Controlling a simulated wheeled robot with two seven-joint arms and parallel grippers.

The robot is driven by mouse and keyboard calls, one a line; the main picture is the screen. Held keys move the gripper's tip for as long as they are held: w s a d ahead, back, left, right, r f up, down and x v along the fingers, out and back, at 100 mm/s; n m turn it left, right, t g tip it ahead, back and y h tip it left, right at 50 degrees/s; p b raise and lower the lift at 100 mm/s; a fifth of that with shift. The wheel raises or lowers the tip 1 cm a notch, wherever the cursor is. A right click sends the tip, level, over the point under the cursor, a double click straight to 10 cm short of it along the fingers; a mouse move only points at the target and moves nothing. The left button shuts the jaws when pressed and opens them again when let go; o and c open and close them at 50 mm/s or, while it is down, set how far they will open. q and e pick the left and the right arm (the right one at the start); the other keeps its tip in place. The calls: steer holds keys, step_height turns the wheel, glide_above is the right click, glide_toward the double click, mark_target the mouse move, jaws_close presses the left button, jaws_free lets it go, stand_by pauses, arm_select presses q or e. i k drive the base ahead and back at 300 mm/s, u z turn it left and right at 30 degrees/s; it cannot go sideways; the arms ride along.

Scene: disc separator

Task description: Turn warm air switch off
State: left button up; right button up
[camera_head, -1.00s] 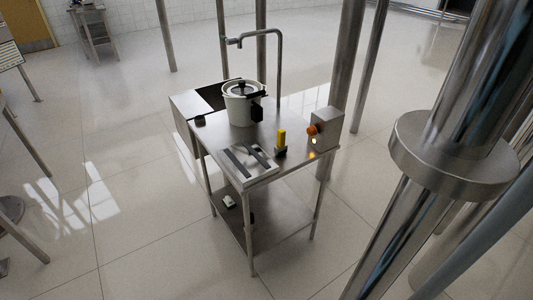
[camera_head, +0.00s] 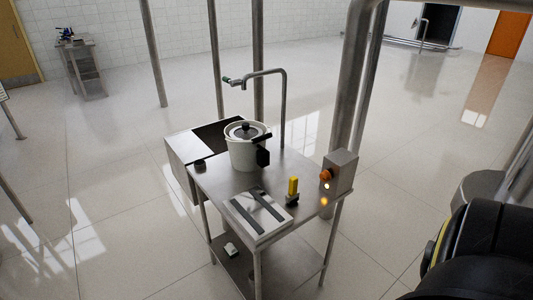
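A steel control box (camera_head: 340,171) stands at the right end of a steel table (camera_head: 226,188). An orange knob (camera_head: 326,174) sticks out of its left side, with a small lit lamp (camera_head: 327,186) just below it. No label is readable, so I cannot tell whether this is the warm air switch or which way it is set. Neither of my grippers is in view.
On the table are a white lidded pot (camera_head: 243,155), a yellow-and-black upright part (camera_head: 292,190) and a flat plate with dark strips (camera_head: 258,212). Steel posts (camera_head: 357,90) rise behind. A dark rounded part (camera_head: 470,245) fills the lower right. Open floor lies left.

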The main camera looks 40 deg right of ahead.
mark_target(325, 175)
steer(key=z, duration=0.05)
steer(key=i, duration=0.8)
steer(key=z, duration=1.1)
steer(key=i, duration=0.4)
steer(key=z, duration=0.45)
